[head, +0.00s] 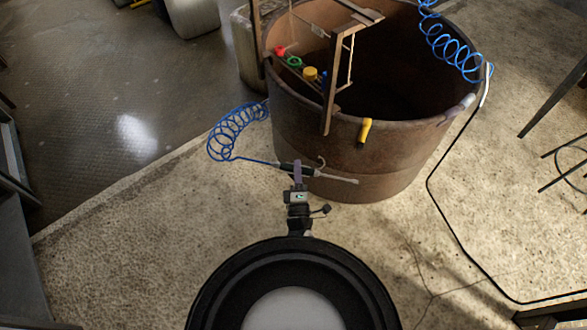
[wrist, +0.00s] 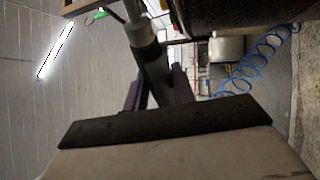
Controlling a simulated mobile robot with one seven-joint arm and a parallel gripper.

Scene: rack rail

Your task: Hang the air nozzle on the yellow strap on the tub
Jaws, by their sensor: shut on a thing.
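The air nozzle (head: 325,176) is a dark-bodied tool with a pale tip pointing right, a small hook on top and a blue coiled hose at its left end. My gripper (head: 298,172) is shut on its body, in front of the tub's near wall. In the wrist view the nozzle (wrist: 153,72) is a dark cylinder between the purple fingers of my gripper (wrist: 158,92). The brown rusty tub (head: 300,145) stands beyond. A yellow strap-like piece with a dark lower end (head: 365,132) hangs at its near rim, above and right of the nozzle, apart from it.
A wooden frame (head: 332,100) stands over the tub's near left rim. Red, green, yellow and blue pieces (head: 294,62) sit along the rim left of it. Another blue coiled hose (head: 450,50) and a black cable (head: 430,185) are on the right. The floor left is open.

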